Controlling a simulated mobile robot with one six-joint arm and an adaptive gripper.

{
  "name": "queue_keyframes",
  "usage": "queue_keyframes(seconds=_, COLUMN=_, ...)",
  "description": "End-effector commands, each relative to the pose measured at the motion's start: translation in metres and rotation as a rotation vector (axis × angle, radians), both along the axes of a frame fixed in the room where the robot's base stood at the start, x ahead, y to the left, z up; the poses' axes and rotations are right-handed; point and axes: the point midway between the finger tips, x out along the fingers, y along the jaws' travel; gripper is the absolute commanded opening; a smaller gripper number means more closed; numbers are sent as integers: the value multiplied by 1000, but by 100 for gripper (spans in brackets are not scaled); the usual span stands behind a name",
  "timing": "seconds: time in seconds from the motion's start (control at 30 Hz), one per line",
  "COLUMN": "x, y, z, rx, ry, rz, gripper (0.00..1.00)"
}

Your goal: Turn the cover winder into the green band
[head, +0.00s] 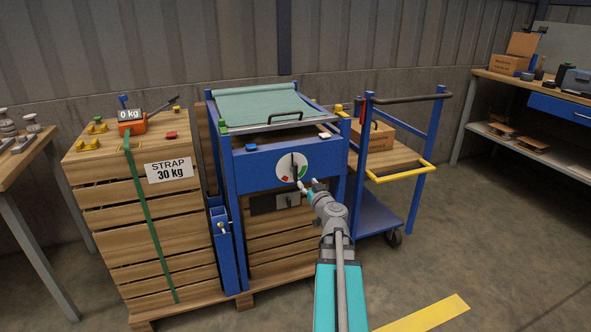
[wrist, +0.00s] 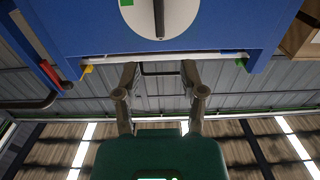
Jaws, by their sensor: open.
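The white round dial (head: 284,163) is on the blue front panel of the covered crate in the head view. It has a green band (head: 304,171) at its right and a red patch (head: 284,179) at its lower left. A dark winder handle (head: 294,168) stands about upright at its middle. The wrist view, seen upside down, shows the winder (wrist: 159,18) and green band (wrist: 127,2) at the top edge. My gripper (head: 307,186) is at the dial's lower right. In the wrist view my gripper (wrist: 159,72) is open and empty, its fingers below the winder.
A teal cover (head: 255,103) with a dark handle bar (head: 286,116) lies over the blue frame's top. A strapped crate (head: 110,220) stands at the left, and a blue trolley (head: 375,218) with a cardboard box (head: 377,136) at the right. Open floor lies at the front right.

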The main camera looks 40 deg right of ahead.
Motion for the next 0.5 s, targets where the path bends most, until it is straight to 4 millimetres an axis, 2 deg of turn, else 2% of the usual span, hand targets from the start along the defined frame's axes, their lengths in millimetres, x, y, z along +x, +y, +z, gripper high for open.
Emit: queue_keyframes(seconds=0.5, x=75, y=-31, z=0, rx=0, ry=0, rz=0, gripper=53)
